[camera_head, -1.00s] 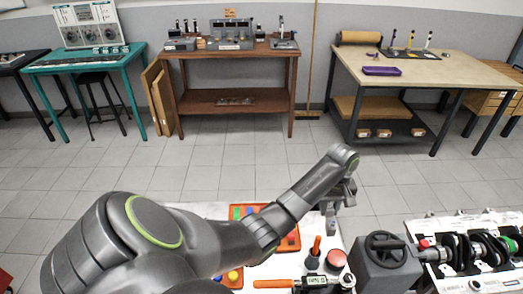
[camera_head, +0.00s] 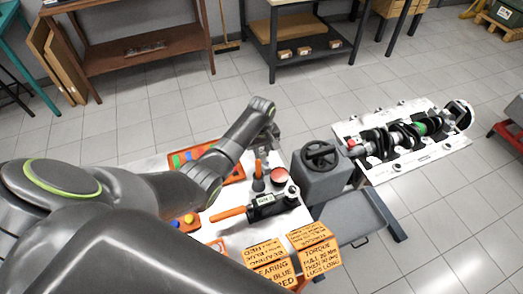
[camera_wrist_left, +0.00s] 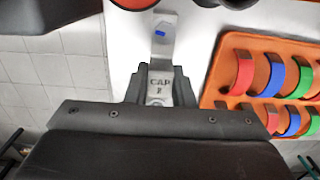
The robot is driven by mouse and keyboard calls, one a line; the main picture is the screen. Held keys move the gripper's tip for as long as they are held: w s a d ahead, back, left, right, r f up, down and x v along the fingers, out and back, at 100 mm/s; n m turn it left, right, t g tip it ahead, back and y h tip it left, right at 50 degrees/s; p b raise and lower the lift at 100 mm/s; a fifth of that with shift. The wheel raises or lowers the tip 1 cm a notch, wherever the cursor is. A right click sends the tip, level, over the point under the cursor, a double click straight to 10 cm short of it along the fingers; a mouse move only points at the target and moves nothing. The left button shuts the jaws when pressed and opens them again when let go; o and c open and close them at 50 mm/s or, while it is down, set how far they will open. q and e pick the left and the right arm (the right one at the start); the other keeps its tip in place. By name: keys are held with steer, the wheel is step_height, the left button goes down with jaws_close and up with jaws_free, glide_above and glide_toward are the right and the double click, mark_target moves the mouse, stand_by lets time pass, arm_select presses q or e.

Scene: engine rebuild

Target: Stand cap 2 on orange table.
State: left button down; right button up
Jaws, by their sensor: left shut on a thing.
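My left gripper (camera_head: 269,138) is over the far side of the white-topped work table (camera_head: 226,232), past the red button. In the left wrist view, the left gripper (camera_wrist_left: 160,88) is shut on a grey metal cap (camera_wrist_left: 161,62). In the head view the cap is mostly hidden by the gripper. My right gripper is not in view.
An orange tray (camera_wrist_left: 206,101) with coloured bearing shells lies right of the cap. A red button (camera_head: 279,175), an orange-handled tool (camera_head: 229,214) and a grey vise-like block with a handwheel (camera_head: 320,177) stand nearby. The engine block with crankshaft (camera_head: 400,140) is at right.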

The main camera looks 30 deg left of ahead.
mark_target(261, 151)
arm_select(q)
steer(key=c, duration=1.2)
jaws_free()
steer(key=shift+c, duration=0.2)
steer(key=shift+f, duration=0.1)
step_height(261, 151, up, 12)
steer(key=b, duration=0.1)
